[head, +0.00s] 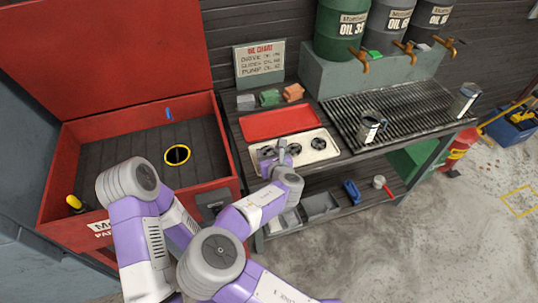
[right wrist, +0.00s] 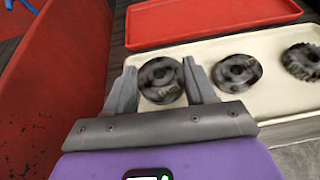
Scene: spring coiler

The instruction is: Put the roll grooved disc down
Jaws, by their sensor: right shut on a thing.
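The roll grooved disc (right wrist: 163,80) is dark with a centre hole. It lies between the two fingers of my right gripper (right wrist: 160,76), which is shut on it, at the left end of the cream tray (right wrist: 272,98). I cannot tell whether it touches the tray. Two more dark discs lie to its right: one with a round hub (right wrist: 237,73) and a toothed one (right wrist: 302,61). In the head view my right gripper (head: 276,152) is over the left end of the cream tray (head: 308,157) and partly hides the held disc. My left gripper does not show.
A red tray (head: 280,122) lies just behind the cream one. A red chest (head: 130,127) with its lid up stands at left, holding a yellow-rimmed ring (head: 177,154). Small blocks (head: 270,97) lie behind the red tray. A jug (head: 370,127) stands on the grate at right.

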